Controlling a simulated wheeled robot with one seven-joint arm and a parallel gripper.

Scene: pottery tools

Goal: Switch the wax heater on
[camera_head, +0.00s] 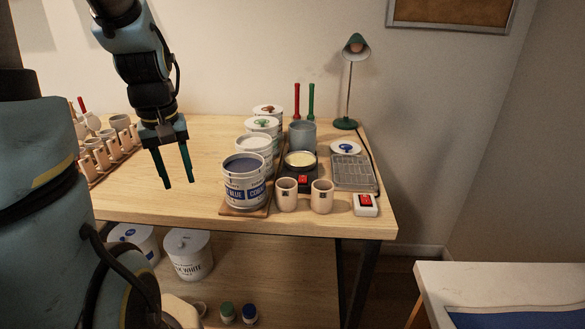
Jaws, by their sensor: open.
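The wax heater (287,176) is a dark box on the wooden table, with a round pan of pale yellow wax (300,159) on top. A red switch (303,180) shows on its front, between and just behind two beige cups. I cannot tell the switch's position. A second red switch (366,200) sits on a small white box (366,210) at the table's front right; its position is also unclear. My gripper (179,184) is open and empty, pointing down above the left part of the table, well left of the heater.
A blue glaze bucket (245,190) stands between my gripper and the heater, with more buckets behind it. Two beige cups (287,195) (321,196) stand before the heater. A grey ridged tray (354,173) and a green lamp (345,124) are right. A cup rack (104,158) is left.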

